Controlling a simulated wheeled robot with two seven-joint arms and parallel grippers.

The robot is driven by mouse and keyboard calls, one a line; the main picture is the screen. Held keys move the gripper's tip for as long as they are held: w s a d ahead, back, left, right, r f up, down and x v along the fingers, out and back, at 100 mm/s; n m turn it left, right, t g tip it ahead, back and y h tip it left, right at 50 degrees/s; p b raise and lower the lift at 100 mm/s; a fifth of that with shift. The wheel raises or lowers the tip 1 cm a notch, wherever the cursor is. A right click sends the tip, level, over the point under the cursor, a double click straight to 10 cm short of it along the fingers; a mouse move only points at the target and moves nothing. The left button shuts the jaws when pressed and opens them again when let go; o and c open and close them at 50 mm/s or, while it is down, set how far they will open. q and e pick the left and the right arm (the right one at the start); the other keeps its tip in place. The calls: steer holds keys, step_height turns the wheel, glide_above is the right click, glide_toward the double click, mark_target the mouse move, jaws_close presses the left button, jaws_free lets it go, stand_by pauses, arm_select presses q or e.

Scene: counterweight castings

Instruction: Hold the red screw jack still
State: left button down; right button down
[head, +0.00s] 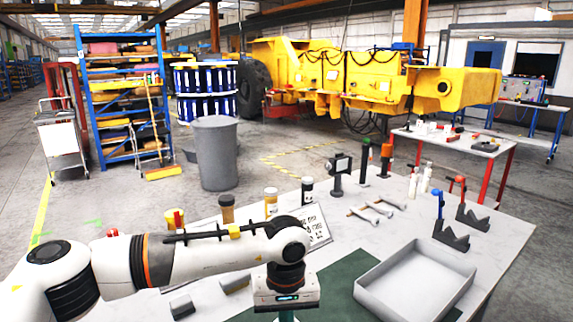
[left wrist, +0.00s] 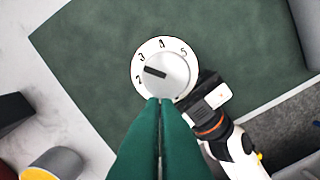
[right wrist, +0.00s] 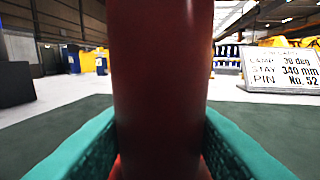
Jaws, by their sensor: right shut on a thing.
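The red screw jack (right wrist: 163,80) stands upright as a thick red column, filling the middle of the right wrist view. My right gripper (right wrist: 160,135) has its teal fingers on both sides of the column and is shut on it. In the left wrist view a white numbered dial (left wrist: 180,50) with a black pointer shows over the green mat, with my right gripper (left wrist: 206,92) beside it. My left gripper (left wrist: 160,102) has its fingers together, tips by the dial's near edge; contact is unclear.
A lettered sign (right wrist: 283,72) stands behind the mat. Jars (head: 271,200), metal parts (head: 370,212) and grey V-shaped stands (head: 450,235) lie farther back.

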arm_select(q)
step_height(320, 180, up, 6)
steer(key=shift+s, duration=0.3)
stand_by(0.4)
step_height(320, 180, down, 6)
steer(key=shift+w+d, duration=0.15)
steer(key=shift+d, duration=0.25)
stand_by(0.5)
steer(key=shift+w+a, duration=0.1)
steer(key=shift+w, duration=0.2)
stand_by(0.6)
